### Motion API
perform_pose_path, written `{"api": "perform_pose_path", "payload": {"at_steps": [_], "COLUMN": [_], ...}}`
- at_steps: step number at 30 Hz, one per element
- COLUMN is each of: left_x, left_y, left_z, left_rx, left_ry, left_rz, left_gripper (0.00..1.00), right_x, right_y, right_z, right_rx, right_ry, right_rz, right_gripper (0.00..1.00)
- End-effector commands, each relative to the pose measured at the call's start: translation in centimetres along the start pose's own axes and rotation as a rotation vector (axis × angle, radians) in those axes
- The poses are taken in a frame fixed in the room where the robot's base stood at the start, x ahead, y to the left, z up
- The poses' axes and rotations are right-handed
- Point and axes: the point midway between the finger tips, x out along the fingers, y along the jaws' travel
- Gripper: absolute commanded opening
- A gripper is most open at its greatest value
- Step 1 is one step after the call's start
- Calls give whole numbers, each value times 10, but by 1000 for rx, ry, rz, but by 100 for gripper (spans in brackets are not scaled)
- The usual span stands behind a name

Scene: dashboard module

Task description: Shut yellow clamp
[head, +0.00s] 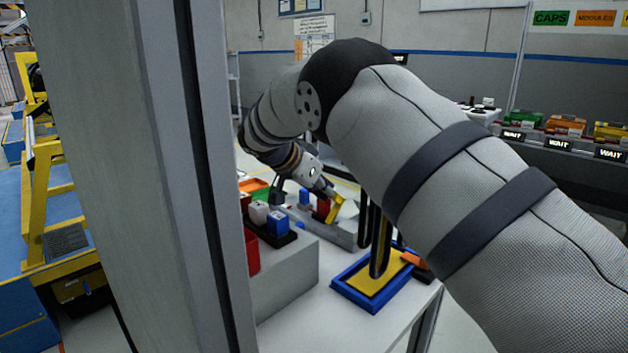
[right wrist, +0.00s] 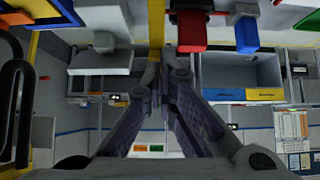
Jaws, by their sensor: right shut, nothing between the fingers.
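The yellow clamp (head: 335,210) stands on a grey fixture at the middle of the worktable, beside a red block (head: 322,206). In the right wrist view, the yellow clamp (right wrist: 156,25) is a bar running down from the top edge toward my fingertips. My right gripper (head: 330,191) is at the upper part of the clamp in the head view. In the right wrist view my right gripper (right wrist: 162,76) is shut, its fingertips together at the bar's end, with nothing between them. Whether they touch the clamp I cannot tell. My left gripper is out of view.
A blue tray with a yellow floor (head: 372,283) lies at the front right of the table. A blue block (head: 277,224) sits on a dark base at left. A grey post (head: 145,180) blocks the view at left. Behind are coloured bins (head: 565,125) with WAIT signs.

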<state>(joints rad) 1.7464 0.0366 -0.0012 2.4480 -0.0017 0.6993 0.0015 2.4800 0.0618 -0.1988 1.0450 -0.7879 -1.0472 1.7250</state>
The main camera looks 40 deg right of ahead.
Motion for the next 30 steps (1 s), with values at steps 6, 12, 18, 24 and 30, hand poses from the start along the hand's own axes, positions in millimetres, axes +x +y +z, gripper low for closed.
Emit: {"api": "perform_pose_path", "payload": {"at_steps": [6, 12, 18, 24, 30], "left_x": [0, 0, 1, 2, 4], "left_y": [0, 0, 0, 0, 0], "left_z": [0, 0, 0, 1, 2], "left_rx": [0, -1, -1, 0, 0], "left_ry": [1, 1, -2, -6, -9], "left_rz": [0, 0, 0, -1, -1], "left_gripper": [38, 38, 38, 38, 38], "right_x": [8, 8, 10, 12, 14], "right_y": [0, 0, 0, 0, 0], "right_z": [0, 0, -1, -3, -4], "right_rx": [0, 0, 1, 0, 1], "right_ry": [0, 0, -21, -61, -94], "right_rz": [0, 0, 1, 0, 0], "right_gripper": [0, 0, 0, 0, 0]}}
